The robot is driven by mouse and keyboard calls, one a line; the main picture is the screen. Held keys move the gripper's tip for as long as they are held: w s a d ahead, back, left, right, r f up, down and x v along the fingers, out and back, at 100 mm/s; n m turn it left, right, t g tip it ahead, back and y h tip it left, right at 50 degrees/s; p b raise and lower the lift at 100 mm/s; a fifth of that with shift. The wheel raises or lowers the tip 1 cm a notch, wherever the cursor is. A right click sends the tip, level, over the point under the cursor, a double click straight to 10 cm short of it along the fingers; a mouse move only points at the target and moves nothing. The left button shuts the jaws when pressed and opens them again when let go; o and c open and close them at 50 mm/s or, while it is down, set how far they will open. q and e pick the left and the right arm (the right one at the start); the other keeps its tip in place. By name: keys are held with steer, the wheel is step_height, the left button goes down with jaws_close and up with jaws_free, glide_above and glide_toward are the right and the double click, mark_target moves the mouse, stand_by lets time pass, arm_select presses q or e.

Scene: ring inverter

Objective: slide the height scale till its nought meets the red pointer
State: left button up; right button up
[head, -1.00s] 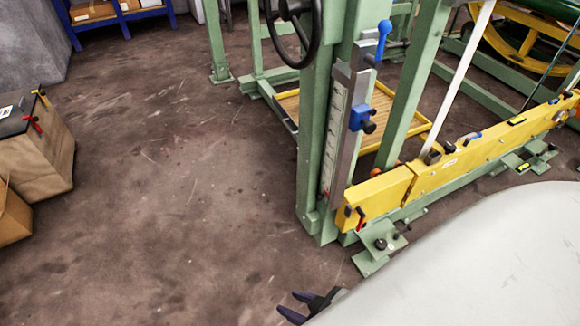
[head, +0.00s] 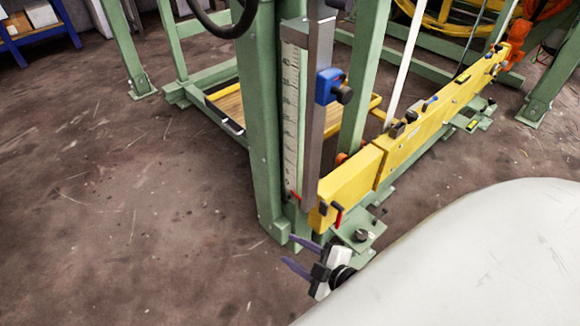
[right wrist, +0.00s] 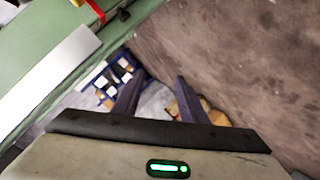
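The height scale (head: 291,110) is a pale upright strip with dark marks and numbers on the green post. A grey metal bar (head: 318,110) stands beside it, with a blue clamp and black knob (head: 328,86). A small red mark (head: 297,197), possibly the pointer, shows near the scale's lower end; I cannot read where the nought lies. My right gripper (head: 287,249) is open and empty near the post's foot, below the scale. Its two dark fingers also show apart in the right wrist view (right wrist: 160,75). My left gripper is not in view.
A yellow beam (head: 350,185) with a red lever (head: 338,217) at its near end runs away to the right. Green frame legs (head: 125,50) stand behind. The floor (head: 120,200) left of the post is clear. A blue rack (head: 38,40) is far left.

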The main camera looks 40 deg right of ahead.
steer(key=w+d+f+n+t+b, duration=0.2)
steer(key=w+d+f+n+b, duration=0.2)
steer(key=d+f+b, duration=0.2)
steer(key=n+t+b, duration=0.3)
steer(key=n+b, duration=0.2)
steer(key=b, duration=0.1)
glide_toward(287, 203)
arm_select(q)
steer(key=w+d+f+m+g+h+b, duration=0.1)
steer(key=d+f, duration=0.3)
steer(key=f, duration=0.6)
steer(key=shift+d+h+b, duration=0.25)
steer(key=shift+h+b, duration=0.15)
steer(key=shift+b, duration=0.4)
arm_select(e)
steer(key=shift+h, duration=0.3)
steer(key=shift+w+a+f, duration=0.1)
steer(key=shift+w+a, duration=0.1)
steer(key=shift+w, duration=2.1)
steer(key=shift+w+a, duration=0.2)
steer(key=shift+w, duration=2.15)
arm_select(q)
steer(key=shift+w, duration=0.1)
arm_select(e)
jaws_close()
